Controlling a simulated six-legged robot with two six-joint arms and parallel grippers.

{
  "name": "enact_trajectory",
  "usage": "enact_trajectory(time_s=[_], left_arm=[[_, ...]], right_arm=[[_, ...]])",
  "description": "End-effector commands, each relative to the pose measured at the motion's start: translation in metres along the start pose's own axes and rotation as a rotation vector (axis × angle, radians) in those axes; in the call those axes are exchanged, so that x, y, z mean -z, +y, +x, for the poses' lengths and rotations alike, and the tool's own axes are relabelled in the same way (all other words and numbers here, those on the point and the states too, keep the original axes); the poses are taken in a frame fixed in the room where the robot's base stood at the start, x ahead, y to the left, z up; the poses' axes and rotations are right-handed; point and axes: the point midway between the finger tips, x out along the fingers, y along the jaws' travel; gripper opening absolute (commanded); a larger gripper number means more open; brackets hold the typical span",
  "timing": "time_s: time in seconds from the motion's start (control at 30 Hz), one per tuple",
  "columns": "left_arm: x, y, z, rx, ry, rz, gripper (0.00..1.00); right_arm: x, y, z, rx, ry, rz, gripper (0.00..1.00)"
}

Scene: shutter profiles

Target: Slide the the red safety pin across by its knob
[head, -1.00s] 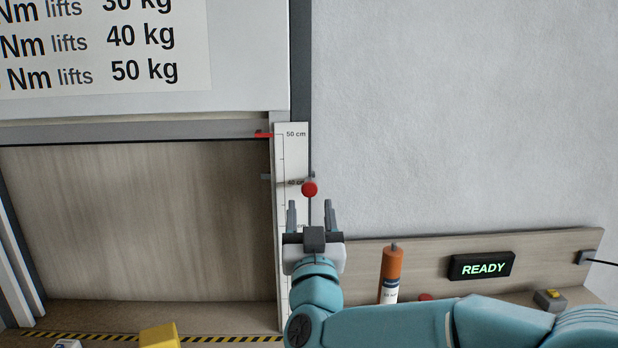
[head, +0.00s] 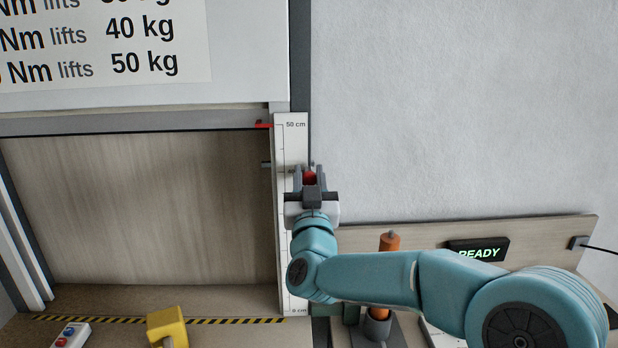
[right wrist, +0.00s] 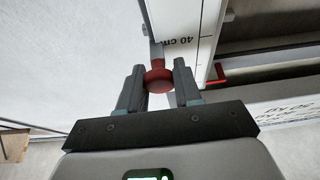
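The red ball-shaped knob (head: 310,178) of the safety pin is at the right edge of the white centimetre scale, near the 40 cm mark. My right gripper (head: 309,172) has one finger on each side of it. In the right wrist view the knob (right wrist: 158,78) fills the gap between the fingers (right wrist: 159,84), and both appear to touch it. A small grey pin end (head: 265,165) shows at the scale's left side at about the same height. The pin between is hidden behind the scale. My left gripper is out of view.
The white scale (head: 291,235) stands beside the wooden shutter panel (head: 140,210). A red pointer (head: 264,125) sits near 50 cm. Below are an orange cylinder (head: 389,242), a READY display (head: 477,250) and a yellow block (head: 166,325). The wall on the right is clear.

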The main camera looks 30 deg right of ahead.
Motion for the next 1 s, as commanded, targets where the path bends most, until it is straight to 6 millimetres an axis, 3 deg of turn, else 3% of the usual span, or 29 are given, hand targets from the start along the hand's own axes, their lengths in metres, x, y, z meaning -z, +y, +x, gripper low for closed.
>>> enact_trajectory(time_s=[0.1, 0.37, 0.67, 0.7, 0.73, 1.0], left_arm=[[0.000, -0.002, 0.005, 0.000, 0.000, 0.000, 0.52], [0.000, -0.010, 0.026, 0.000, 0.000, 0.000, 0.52], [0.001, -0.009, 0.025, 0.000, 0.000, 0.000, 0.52], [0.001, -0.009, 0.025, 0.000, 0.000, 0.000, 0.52], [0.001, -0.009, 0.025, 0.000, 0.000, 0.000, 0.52], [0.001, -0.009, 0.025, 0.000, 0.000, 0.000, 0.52]], right_arm=[[0.000, 0.005, 0.000, -0.002, 0.005, 0.001, 0.00], [0.001, 0.044, 0.000, -0.005, 0.009, 0.001, 0.00], [0.004, 0.046, 0.001, -0.006, 0.009, 0.001, 0.00], [0.004, 0.046, 0.001, -0.006, 0.009, 0.001, 0.43], [0.004, 0.046, 0.001, -0.006, 0.009, 0.001, 0.53], [0.002, 0.045, 0.000, -0.002, 0.005, 0.001, 0.56]])
